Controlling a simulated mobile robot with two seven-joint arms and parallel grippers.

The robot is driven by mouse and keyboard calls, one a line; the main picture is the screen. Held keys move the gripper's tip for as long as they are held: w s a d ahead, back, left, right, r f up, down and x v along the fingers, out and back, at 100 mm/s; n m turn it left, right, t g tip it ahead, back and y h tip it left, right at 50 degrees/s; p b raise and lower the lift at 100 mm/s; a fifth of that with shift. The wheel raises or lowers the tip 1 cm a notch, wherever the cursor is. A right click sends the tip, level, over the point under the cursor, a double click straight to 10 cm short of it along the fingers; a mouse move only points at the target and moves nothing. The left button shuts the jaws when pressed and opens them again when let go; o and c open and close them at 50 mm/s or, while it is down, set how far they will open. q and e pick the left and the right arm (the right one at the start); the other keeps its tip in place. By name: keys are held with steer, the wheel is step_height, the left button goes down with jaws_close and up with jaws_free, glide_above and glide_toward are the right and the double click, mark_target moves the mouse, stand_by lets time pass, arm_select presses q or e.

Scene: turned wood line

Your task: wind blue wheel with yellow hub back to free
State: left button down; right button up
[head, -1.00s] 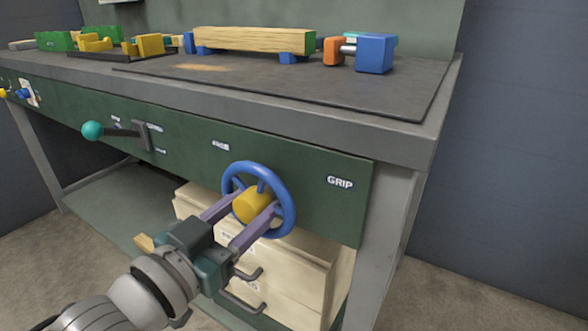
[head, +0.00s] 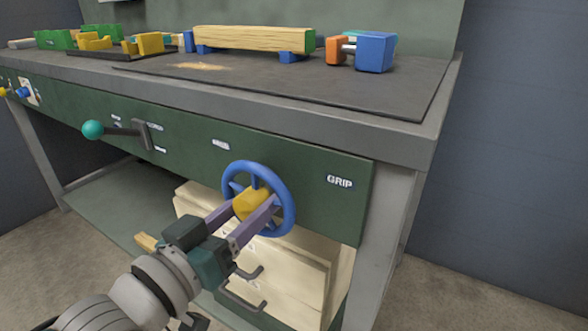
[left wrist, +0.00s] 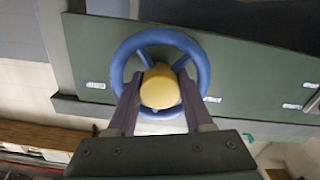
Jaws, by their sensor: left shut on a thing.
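The blue wheel (head: 285,185) stands upright on the green front panel of the bench, left of the GRIP label (head: 339,182). Its yellow hub (head: 249,204) sticks out toward me. My left gripper (head: 253,209) reaches in from the lower left, its two purple fingers shut on the hub from both sides. In the left wrist view the yellow hub (left wrist: 160,88) sits between the fingers, with the blue rim (left wrist: 160,36) and spokes behind it. Another white label (head: 220,145) left of the wheel is too blurred to read. My right gripper is not in view.
A lever with a teal knob (head: 93,130) sticks out from the panel further left. Pale wooden drawers (head: 300,275) with dark handles stand below the wheel, close to my left arm. The bench top (head: 390,95) carries a wooden beam (head: 252,38) and a blue block (head: 375,52).

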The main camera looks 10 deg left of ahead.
arm_select(q)
steer(key=c, duration=0.6)
jaws_free()
steer(key=shift+s+a, duration=0.1)
steer(key=shift+s, duration=0.2)
steer(key=p+v, duration=0.2)
steer(key=v, duration=0.7)
steer(key=shift+s+p, duration=0.15)
steer(key=shift+p, duration=0.25)
